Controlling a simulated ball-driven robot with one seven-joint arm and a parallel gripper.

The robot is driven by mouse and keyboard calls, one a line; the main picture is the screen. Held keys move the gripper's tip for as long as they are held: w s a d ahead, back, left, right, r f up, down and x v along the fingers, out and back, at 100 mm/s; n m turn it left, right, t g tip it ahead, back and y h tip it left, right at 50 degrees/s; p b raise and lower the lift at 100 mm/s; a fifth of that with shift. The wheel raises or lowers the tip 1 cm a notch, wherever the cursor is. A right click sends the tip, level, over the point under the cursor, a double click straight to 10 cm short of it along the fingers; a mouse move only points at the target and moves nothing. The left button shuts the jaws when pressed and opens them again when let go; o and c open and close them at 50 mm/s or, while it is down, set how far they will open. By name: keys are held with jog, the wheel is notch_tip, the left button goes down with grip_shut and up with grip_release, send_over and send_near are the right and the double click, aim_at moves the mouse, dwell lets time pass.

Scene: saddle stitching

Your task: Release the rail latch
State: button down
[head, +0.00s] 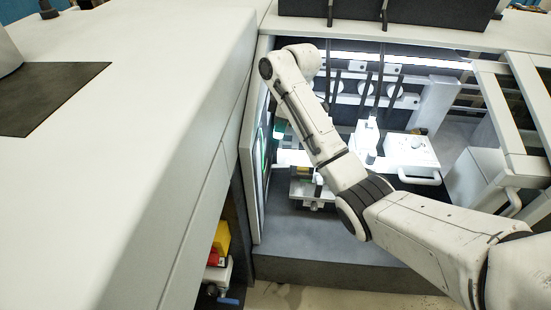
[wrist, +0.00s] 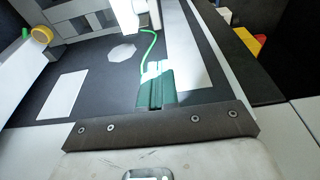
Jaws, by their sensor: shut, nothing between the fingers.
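My gripper (wrist: 155,84) shows in the wrist view as two teal fingers pressed together, with a thin seam between them and nothing held. In the head view my arm reaches into the open machine bay, and a teal part of the gripper (head: 279,130) shows beside the left wall panel. I cannot tell for certain which part is the rail latch. A small metal assembly with a yellowish part (head: 308,186) stands low in the bay, partly hidden by my arm. Contact between the fingers and any part cannot be made out.
A white block with a curved handle (head: 410,152) and a white upright piece (head: 366,138) stand right of my arm. The grey bay floor (head: 310,236) is clear in front. A large pale housing (head: 130,140) bounds the left. A yellow part (head: 221,239) sits in a lower opening.

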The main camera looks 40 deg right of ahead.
send_over(274, 166)
jog(key=f, duration=1)
jog(key=shift+s+d+f+p, duration=0.1)
jog(key=shift+s+f+p, duration=0.15)
jog(key=shift+p, duration=0.1)
jog(key=shift+d+f, duration=0.1)
jog(key=shift+f, duration=0.65)
